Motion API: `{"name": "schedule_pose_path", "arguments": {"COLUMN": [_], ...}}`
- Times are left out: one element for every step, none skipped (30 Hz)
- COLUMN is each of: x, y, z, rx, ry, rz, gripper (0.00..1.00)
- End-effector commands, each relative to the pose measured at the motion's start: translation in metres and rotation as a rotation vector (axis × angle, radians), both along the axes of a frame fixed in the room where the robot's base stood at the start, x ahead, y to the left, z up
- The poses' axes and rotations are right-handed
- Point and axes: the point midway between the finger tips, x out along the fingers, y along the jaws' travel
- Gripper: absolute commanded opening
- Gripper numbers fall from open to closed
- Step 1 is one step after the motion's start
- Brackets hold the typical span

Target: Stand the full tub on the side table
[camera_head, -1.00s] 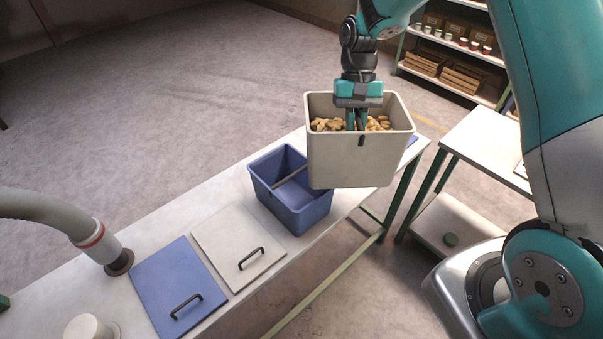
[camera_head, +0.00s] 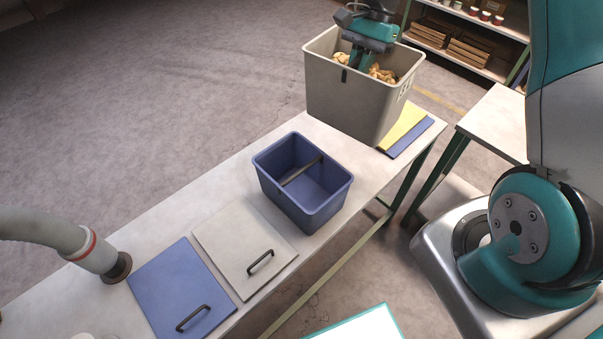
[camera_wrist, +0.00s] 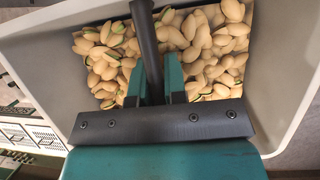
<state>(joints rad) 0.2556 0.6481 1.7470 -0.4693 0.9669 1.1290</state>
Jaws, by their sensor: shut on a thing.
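The full tub (camera_head: 340,98) is pale grey and upright over the far end of the long bench, with pistachios (camera_head: 387,74) inside. I cannot tell if its base touches the bench. My gripper (camera_head: 357,58) reaches down into it; the fingertips are hidden there in the head view. In the wrist view my gripper (camera_wrist: 158,82) is shut on the tub's dark handle bar (camera_wrist: 147,40), above the pistachios (camera_wrist: 208,45). A white-topped table (camera_head: 497,122), likely the side table, stands to the right, its visible top bare.
An empty blue tub (camera_head: 326,212) stands mid-bench. Blue (camera_head: 180,285) and white (camera_head: 243,240) handled lids lie nearer on the bench (camera_head: 225,172), beside a grey hose (camera_head: 45,238). Yellow (camera_head: 402,125) and blue (camera_head: 412,138) flat pieces lie at its far end. A shelf (camera_head: 465,60) stands behind.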

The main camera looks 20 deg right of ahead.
Motion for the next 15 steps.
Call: {"name": "schedule_pose_path", "arguments": {"x": [0.002,0.002,0.003,0.003,0.003,0.004,0.004,0.004,0.004,0.004,0.004,0.004,0.004,0.004,0.004], "y": [-0.003,-0.004,-0.005,-0.005,-0.006,-0.006,-0.006,-0.006,-0.006,-0.006,-0.006,-0.005,-0.005,-0.005,-0.005], "z": [0.004,0.005,0.006,0.007,0.008,0.009,0.009,0.009,0.009,0.009,0.007,0.005,0.002,-0.002,-0.009], "rx": [0.003,0.005,0.009,0.009,0.01,0.012,0.013,0.014,0.015,0.015,0.016,0.016,0.016,0.016,0.016], "ry": [-0.005,-0.003,0.0,0.002,0.003,0.004,0.006,0.006,0.007,0.007,0.008,0.008,0.009,0.011,0.012], "rz": [-0.042,-0.066,-0.094,-0.112,-0.127,-0.14,-0.148,-0.153,-0.158,-0.16,-0.16,-0.161,-0.16,-0.159,-0.158], "gripper": [0.0,0.0,0.0,0.0,0.0,0.0,0.0,0.0,0.0,0.0,0.0,0.0,0.0,0.0,0.0]}}
